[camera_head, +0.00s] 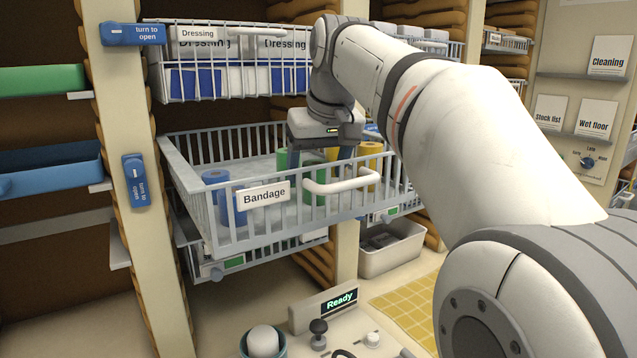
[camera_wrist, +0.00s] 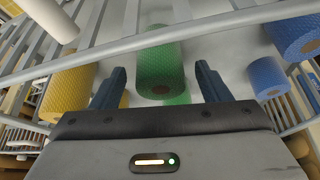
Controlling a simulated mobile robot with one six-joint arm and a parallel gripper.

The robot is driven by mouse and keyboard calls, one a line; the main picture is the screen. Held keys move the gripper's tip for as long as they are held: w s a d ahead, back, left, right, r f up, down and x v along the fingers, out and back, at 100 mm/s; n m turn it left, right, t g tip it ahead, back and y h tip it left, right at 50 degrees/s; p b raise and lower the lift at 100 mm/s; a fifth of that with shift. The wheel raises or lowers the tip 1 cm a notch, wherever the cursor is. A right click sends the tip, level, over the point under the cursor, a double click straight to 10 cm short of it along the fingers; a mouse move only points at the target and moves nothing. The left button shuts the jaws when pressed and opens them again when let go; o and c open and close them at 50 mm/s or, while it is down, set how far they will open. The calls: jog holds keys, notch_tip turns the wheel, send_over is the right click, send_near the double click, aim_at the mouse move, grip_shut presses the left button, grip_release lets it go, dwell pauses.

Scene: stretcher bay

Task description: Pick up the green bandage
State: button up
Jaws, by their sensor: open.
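A green bandage (camera_wrist: 160,68) is a textured roll in the wire basket labelled Bandage (camera_head: 178,160). In the wrist view it shows between the two fingers of my open gripper (camera_wrist: 160,75), with visible gaps on both sides. In the head view my gripper (camera_head: 320,158) points down into the basket, and the green bandage (camera_head: 282,160) is partly hidden behind a finger. The fingers hold nothing. How far the fingertips reach down beside the roll is hard to tell.
The basket's white handle (camera_head: 342,182) and barred front stand nearby. The Dressing basket (camera_head: 235,75) hangs above at left. Below is a panel reading Ready (camera_head: 340,301).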

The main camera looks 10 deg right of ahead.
jog(key=x, duration=0.3)
jog(key=shift+f, duration=0.15)
jog(key=shift+c, duration=0.2)
jog(key=c, duration=1)
